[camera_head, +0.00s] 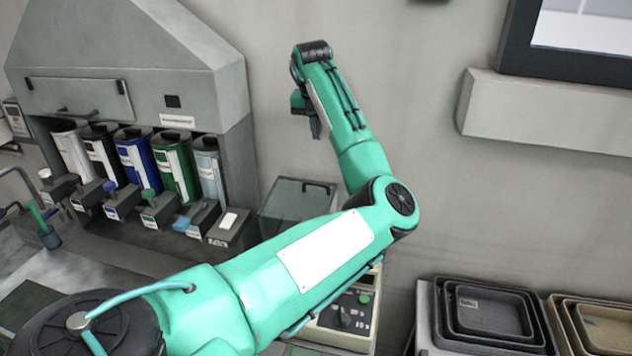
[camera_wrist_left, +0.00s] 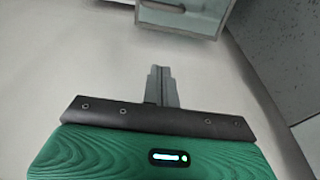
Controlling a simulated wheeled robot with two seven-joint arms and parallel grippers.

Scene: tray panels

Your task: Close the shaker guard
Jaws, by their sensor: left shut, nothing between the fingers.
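The shaker guard seems to be the grey-green box-like cover (camera_head: 292,199) with a dark handle, standing against the wall behind my left arm. My arm hides its lower part and most of the shaker below, so I cannot tell how far open it is. A grey-green panel with a handle, probably the guard, shows at the top of the left wrist view (camera_wrist_left: 205,18). My left gripper (camera_head: 316,130) is above the guard, apart from it, with fingers pointing down. In the wrist view its fingers (camera_wrist_left: 160,76) are together and empty. My right gripper is not in view.
A control box (camera_head: 345,318) with a green button and knobs sits below my arm. A grey hooded dispenser (camera_head: 130,60) with several coloured canisters stands at left. Stacked trays (camera_head: 490,312) are at lower right. A wall ledge (camera_head: 550,118) juts out at upper right.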

